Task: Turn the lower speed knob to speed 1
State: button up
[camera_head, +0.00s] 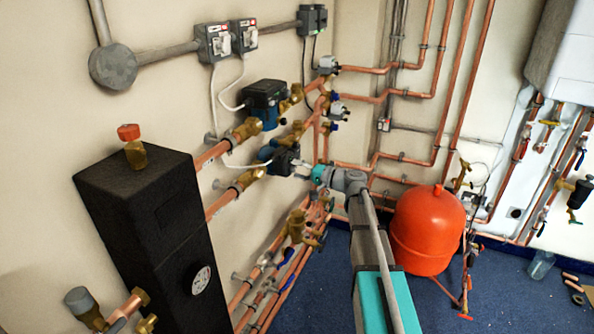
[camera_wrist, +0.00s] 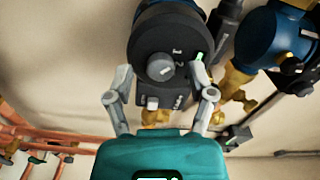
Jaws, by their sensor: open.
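The lower pump (camera_head: 279,158) is a dark and blue unit on the copper pipes by the left wall. In the wrist view its round black face (camera_wrist: 143,45) is close in front of me. The grey speed knob (camera_wrist: 160,67) sits on that face, with small white marks beside it that are too blurred to read surely. My gripper (camera_wrist: 160,73) is open, one finger on each side of the knob, with visible gaps to it. Depth between fingertips and knob is hard to tell. In the head view my gripper (camera_head: 303,169) is at the pump's front, and the knob is hidden.
The upper pump (camera_head: 264,98) is above and slightly left; a blue pump also shows at right in the wrist view (camera_wrist: 272,42). A black cabinet (camera_head: 150,230) stands left. A red expansion vessel (camera_head: 430,230) stands right of my arm. Copper pipes run below and behind.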

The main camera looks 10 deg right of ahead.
jog(key=v, duration=1.1)
jog(key=shift+s+d, duration=0.15)
jog(key=shift+d, duration=0.1)
jog(key=s+a+f+n+g+h, duration=0.4)
jog(key=s+a+f+g+h, duration=0.45)
jog(key=s+a+f, duration=0.55)
jog(key=s+d+f+g+h, duration=0.2)
jog(key=s+d+f+h, duration=0.3)
jog(key=s, duration=0.3)
notch_tip(320, 180, up, 12)
jog(key=h+p, duration=0.1)
jog(key=p, duration=1.1)
jog(key=shift+a+r+n, duration=0.2)
jog(key=shift+a+n, duration=0.2)
jog(key=shift+a, duration=0.05)
dwell(0.9)
